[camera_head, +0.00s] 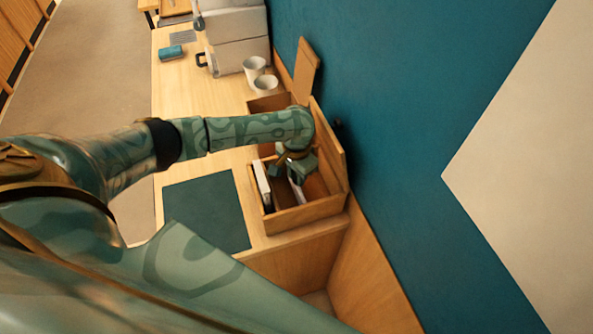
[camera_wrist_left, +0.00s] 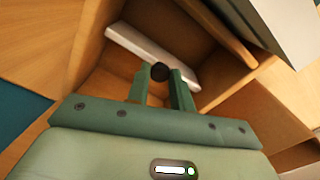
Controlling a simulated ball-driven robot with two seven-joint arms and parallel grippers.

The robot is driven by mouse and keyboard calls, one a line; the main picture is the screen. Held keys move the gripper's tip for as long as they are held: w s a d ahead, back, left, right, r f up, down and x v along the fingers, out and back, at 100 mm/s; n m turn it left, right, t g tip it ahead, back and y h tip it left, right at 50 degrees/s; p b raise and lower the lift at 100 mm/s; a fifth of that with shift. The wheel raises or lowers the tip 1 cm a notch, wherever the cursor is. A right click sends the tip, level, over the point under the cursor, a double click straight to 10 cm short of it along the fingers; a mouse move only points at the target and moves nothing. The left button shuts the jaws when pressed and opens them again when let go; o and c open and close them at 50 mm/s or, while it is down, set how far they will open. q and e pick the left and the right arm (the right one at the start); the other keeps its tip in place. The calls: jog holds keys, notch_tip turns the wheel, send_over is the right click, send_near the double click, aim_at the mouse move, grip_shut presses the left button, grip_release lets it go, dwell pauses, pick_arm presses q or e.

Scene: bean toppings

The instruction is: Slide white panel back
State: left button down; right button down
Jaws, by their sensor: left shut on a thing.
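A wooden box (camera_head: 310,212) stands at the right end of the counter, against the blue wall. A narrow white panel (camera_head: 263,186) stands along its left side. Another pale strip (camera_head: 297,191) shows just right of my fingers. My left gripper (camera_head: 285,174) reaches down into the box, partly hidden by my own wrist. In the left wrist view, the fingers (camera_wrist_left: 160,88) are shut on a small round black knob (camera_wrist_left: 160,72). A white panel (camera_wrist_left: 150,52) lies slantwise just behind the knob. I cannot tell whether the knob joins the panel. My right gripper is out of view.
A raised wooden lid (camera_head: 306,70) stands at the box's far end. Two white cups (camera_head: 265,84) and a white machine (camera_head: 238,45) stand farther back. A dark green mat (camera_head: 207,210) lies left of the box, bare. A blue item (camera_head: 171,52) lies on the counter.

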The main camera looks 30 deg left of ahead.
pick_arm(q)
jog(key=c, duration=1.2)
grip_release()
jog(key=shift+a, duration=0.1)
notch_tip(320, 180, up, 16)
jog(key=p, duration=0.5)
jog(key=shift+r, duration=0.15)
